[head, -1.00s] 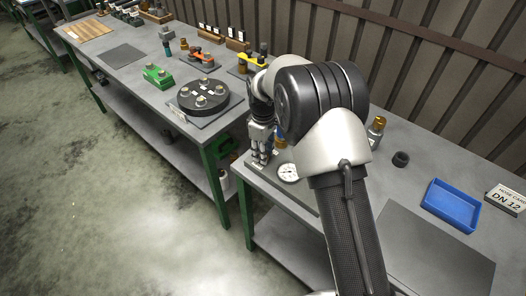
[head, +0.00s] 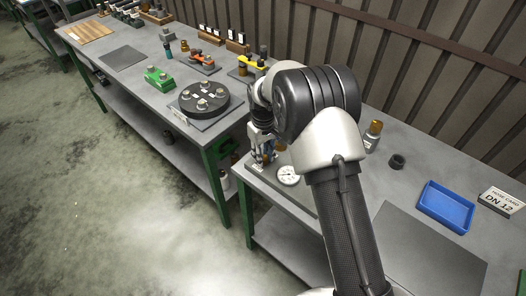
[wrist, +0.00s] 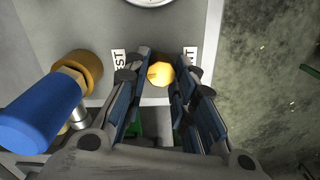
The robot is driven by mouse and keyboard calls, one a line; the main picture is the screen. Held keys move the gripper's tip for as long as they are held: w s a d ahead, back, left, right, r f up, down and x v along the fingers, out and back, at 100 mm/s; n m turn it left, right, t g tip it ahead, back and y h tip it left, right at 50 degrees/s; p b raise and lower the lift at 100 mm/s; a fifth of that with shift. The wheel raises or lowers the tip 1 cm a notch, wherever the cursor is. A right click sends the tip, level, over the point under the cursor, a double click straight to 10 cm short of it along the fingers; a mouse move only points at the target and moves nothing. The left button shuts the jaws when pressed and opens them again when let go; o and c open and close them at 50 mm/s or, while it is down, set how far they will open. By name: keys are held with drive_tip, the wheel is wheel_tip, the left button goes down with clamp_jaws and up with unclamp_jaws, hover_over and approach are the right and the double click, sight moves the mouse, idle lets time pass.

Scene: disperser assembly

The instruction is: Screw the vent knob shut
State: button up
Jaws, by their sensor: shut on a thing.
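The vent knob (wrist: 160,74) is a small round brass-yellow knob, seen from above in the wrist view. My gripper (wrist: 158,80) points down with its fingers on either side of the knob and is shut on it. The dark fingers with blue pads hide the knob's sides and whatever lies beneath it. In the head view my gripper (head: 262,163) is low over the near left end of the right bench, beside a white dial gauge (head: 288,175). The knob cannot be made out clearly there.
In the wrist view a blue cylinder (wrist: 40,116) with a brass collar (wrist: 80,72) stands close left of my fingers. The gauge (wrist: 152,1) is at the top edge. A blue tray (head: 447,206) and a dark ring (head: 397,161) lie farther right on the bench.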

drive_tip(key=m+p, duration=0.1)
drive_tip(key=m, duration=0.2)
drive_tip(key=shift+r+m, duration=0.1)
drive_tip(key=shift+m, duration=0.3)
drive_tip(key=shift+d+m+p, duration=0.15)
drive_tip(key=shift+m+p, duration=0.35)
drive_tip(key=shift+m, duration=1.3)
drive_tip(key=o, duration=1.1)
drive_tip(key=shift+c, duration=0.2)
wheel_tip(320, 180, up, 12)
